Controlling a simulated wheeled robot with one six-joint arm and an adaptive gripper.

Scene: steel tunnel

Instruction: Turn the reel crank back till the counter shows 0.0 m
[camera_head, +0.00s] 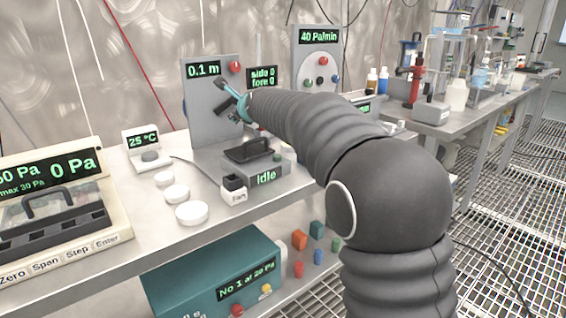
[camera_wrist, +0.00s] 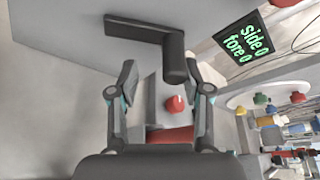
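The reel's grey upright panel (camera_head: 200,125) carries a green counter display (camera_head: 203,69) that reads 0.1 m. In the wrist view the black crank (camera_wrist: 145,31) is an L shape, with a flat arm and a handle (camera_wrist: 177,62) sticking out toward me. My gripper (camera_wrist: 163,78) is open, with one finger on each side of the handle's end. The right finger is nearer the handle; I cannot tell whether it touches. In the head view my gripper (camera_head: 229,100) is at the panel's face, and the crank is mostly hidden by it.
A red knob (camera_head: 236,66) sits at the panel's upper right. A "side 0 fore 0" display (camera_head: 262,76) stands beside it. Below are a grey box marked idle (camera_head: 265,178) with a black handle and a small white-and-black block (camera_head: 234,188). White round dishes (camera_head: 191,213) lie at the left.

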